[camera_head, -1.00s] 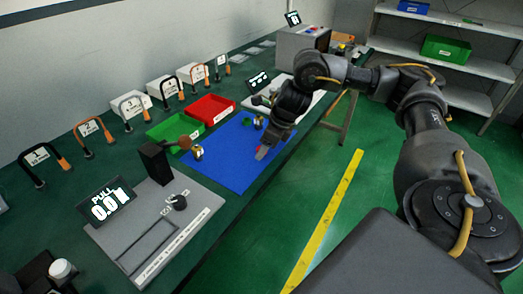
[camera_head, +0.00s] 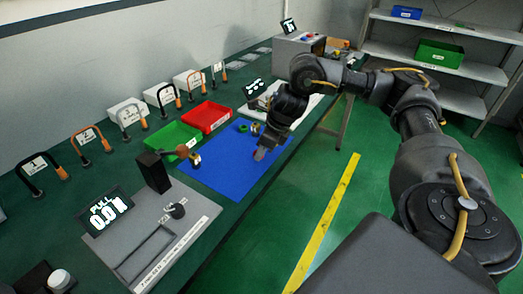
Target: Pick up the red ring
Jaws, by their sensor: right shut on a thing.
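My right gripper (camera_head: 261,152) reaches down over the right part of the blue mat (camera_head: 225,175). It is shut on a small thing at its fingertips. The fingers hide most of it; a reddish tint showed there a second ago, which fits the red ring. I cannot see the ring's outline now, nor whether it touches the mat. A small green piece (camera_head: 243,128) and a small brass-coloured piece (camera_head: 255,129) are at the mat's far end. Another small brass-coloured piece (camera_head: 195,160) is at its left edge. My left gripper is not in view.
A green tray (camera_head: 173,137) and a red tray (camera_head: 207,116) stand behind the mat. Several numbered handles line the wall side. The mat's middle is clear.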

